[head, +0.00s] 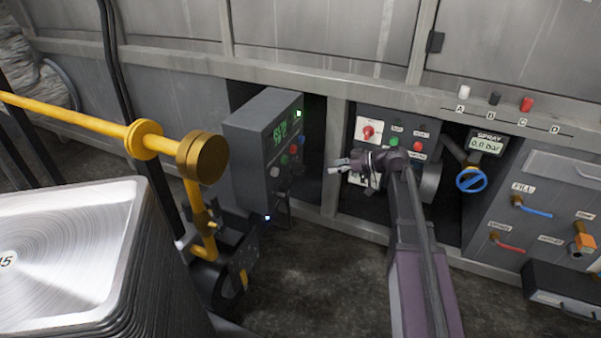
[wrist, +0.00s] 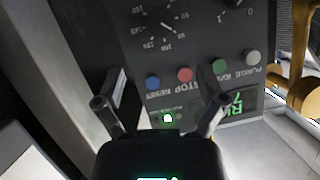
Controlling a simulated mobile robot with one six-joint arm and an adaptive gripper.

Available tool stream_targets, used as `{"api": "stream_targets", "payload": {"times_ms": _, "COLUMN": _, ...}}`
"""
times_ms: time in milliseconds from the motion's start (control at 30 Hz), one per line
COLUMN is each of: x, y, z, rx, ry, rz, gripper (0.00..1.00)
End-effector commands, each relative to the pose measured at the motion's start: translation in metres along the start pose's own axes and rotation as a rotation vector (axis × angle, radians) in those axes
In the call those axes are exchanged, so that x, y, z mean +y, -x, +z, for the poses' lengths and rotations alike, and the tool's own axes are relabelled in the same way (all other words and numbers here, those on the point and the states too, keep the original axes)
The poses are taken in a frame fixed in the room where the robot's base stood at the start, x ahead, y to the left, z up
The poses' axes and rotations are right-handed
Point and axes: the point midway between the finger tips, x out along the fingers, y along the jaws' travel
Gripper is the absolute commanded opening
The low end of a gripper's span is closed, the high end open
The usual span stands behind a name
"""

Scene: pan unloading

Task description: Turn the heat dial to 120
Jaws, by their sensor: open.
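The heat dial (wrist: 167,26) looks like the dark round one with a white pointer line and a ring of numbers, upside down at the top of the wrist view. The numbers are too small to read surely, so I cannot tell its setting. It is on the dark control box (head: 262,125), left of centre in the head view. My gripper (head: 334,166) is to the right of the box, apart from its face and pointing at it. In the wrist view my gripper (wrist: 160,102) is open and empty, its fingers spread below the dial.
Blue (wrist: 152,82), red (wrist: 185,75), green (wrist: 219,67) and white (wrist: 253,57) buttons line the panel near the fingers. A green display (wrist: 241,104) is beside them. A yellow pipe (head: 80,115) and a metal pan stack (head: 125,215) stand left. A second panel (head: 372,128) is behind my arm.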

Motion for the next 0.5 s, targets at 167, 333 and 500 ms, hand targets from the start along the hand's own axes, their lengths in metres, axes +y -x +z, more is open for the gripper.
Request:
{"api": "stream_targets", "payload": {"times_ms": 167, "x": 0.001, "y": -0.024, "z": 0.003, "rx": -0.001, "ry": 0.000, "rz": -0.001, "gripper": 0.90}}
{"api": "stream_targets", "payload": {"times_ms": 333, "x": 0.002, "y": -0.050, "z": 0.003, "rx": -0.001, "ry": 0.001, "rz": -0.001, "gripper": 0.90}}
{"api": "stream_targets", "payload": {"times_ms": 500, "x": 0.002, "y": -0.076, "z": 0.003, "rx": -0.001, "ry": 0.000, "rz": -0.001, "gripper": 0.90}}
